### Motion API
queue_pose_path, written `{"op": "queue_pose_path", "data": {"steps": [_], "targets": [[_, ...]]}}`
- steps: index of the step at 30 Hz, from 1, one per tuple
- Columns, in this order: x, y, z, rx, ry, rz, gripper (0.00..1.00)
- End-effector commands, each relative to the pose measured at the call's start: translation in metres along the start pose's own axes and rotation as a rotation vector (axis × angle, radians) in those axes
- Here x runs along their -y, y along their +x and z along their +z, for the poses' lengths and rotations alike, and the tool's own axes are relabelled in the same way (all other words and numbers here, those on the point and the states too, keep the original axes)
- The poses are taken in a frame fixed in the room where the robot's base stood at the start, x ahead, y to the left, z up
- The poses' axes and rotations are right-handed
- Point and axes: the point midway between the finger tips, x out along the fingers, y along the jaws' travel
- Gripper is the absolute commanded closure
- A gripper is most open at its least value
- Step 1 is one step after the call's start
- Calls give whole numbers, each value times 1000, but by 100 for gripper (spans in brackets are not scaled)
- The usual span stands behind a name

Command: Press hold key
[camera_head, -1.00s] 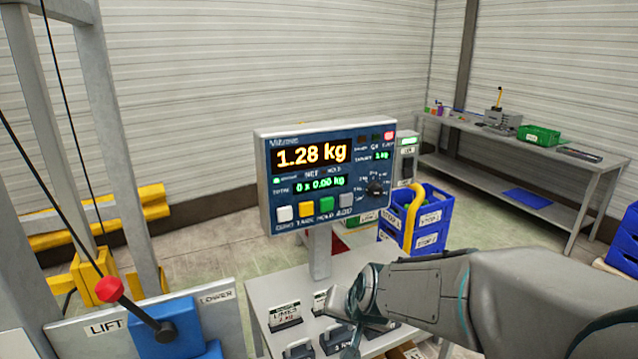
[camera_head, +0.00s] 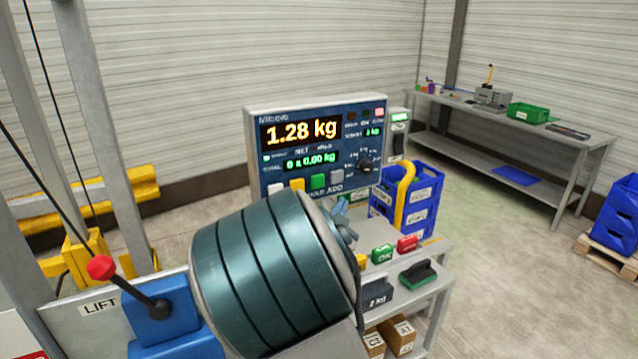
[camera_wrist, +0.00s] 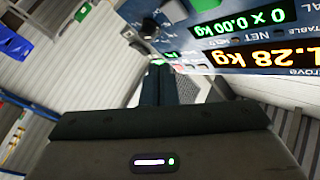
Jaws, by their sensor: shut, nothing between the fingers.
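The weighing display (camera_head: 375,110) stands on a post and reads 1.28 kg net and 0 x 0.00 kg total. Its green HOLD key (camera_head: 318,181) is in the key row below, between a yellow key (camera_head: 297,184) and a grey key (camera_head: 337,175). In the head view, my gripper is mostly hidden behind the arm. In the wrist view, my gripper (camera_wrist: 160,85) is shut and empty, with its fingers beside the inverted panel. Contact with a key cannot be made out.
A small table (camera_head: 432,290) below holds a green OK block (camera_head: 382,253), a red block (camera_head: 407,243) and a 2 kg weight (camera_head: 376,293). Blue crates (camera_head: 425,215) stand behind. A lever with a red knob (camera_head: 101,267) is at left.

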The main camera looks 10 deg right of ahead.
Motion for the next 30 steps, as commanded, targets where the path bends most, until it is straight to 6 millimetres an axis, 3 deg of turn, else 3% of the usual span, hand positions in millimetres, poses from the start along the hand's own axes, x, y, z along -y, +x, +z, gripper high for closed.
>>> {"op": "queue_pose_path", "data": {"steps": [11,30], "targets": [[3,5,4,2,-2,1,100],[40,58,44,4,-1,2,100]]}}
